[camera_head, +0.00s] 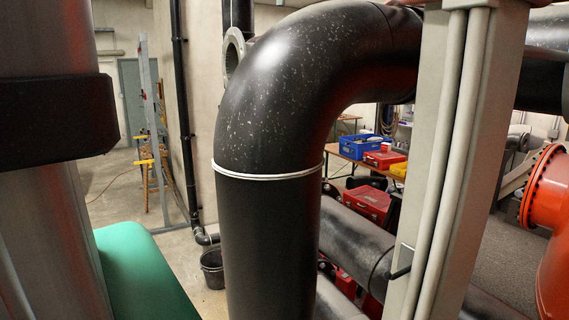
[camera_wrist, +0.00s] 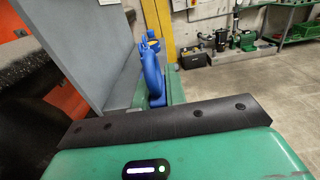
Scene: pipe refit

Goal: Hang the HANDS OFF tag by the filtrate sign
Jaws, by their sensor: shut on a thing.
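No lettering shows, so I cannot tell whether this plate is the back of the HANDS OFF tag. My gripper is not in the head view. No filtrate sign can be read in either view.
A large black pipe elbow (camera_head: 275,120) with a pale ring fills the middle of the head view. A grey post (camera_head: 445,150) stands to its right, an orange flanged pipe (camera_head: 545,200) farther right. In the wrist view, open floor (camera_wrist: 245,85) lies to the right, before a workbench.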

